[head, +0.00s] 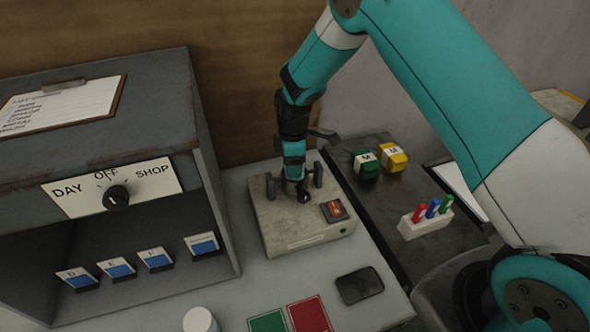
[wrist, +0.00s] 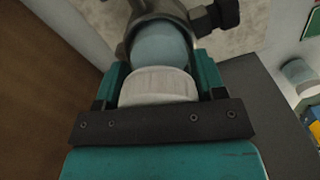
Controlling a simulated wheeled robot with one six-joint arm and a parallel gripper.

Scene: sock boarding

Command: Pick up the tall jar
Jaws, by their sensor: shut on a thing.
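My gripper (head: 294,174) is low over a beige box in the head view, at the end of my teal arm. In the wrist view my gripper (wrist: 160,84) is shut on a jar with a white ridged lid (wrist: 158,88). The jar's smooth blue-grey part (wrist: 160,46) shows beyond the lid, within a dark metal holder (wrist: 128,42) with a black knob. In the head view the gripper hides most of this jar. I cannot tell whether the jar touches the holder. Another white-lidded jar (head: 200,320) stands at the bottom edge.
The beige box (head: 310,238) has a lit red-orange switch (head: 334,210). A grey cabinet (head: 217,180) stands left. Green (head: 365,165) and yellow (head: 393,158) blocks and a white pen holder (head: 426,224) are on the right. Cards and a black pad (head: 359,286) lie in front.

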